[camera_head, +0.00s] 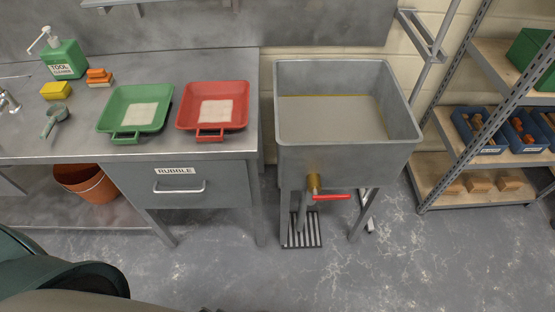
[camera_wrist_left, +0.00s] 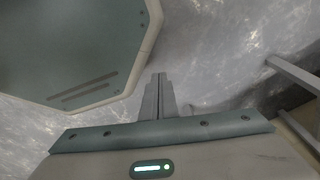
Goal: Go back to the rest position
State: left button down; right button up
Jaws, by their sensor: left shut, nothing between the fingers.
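My left gripper (camera_wrist_left: 158,92) shows in the left wrist view with its two fingers together and nothing between them. It points over the bare grey floor, beside a greenish part of my own body. In the head view neither gripper can be made out; only dark rounded parts of my own body show at the lower left. My right gripper is in neither view.
A steel bench holds a green tray (camera_head: 112,123) and a red tray (camera_head: 185,121). A grey tub (camera_head: 347,139) with a red-handled tap (camera_head: 331,197) stands right of it. A shelf rack (camera_head: 441,176) is at the right. The floor (camera_head: 400,265) in front is clear.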

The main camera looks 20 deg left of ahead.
pick_arm(q)
jog(key=s+a+f, duration=0.2)
jog(key=s+f, duration=0.5)
jog(key=s, duration=0.3)
jog(key=shift+s+f+g+b, duration=0.35)
jog(key=shift+s+g+b, duration=0.05)
dwell(0.5)
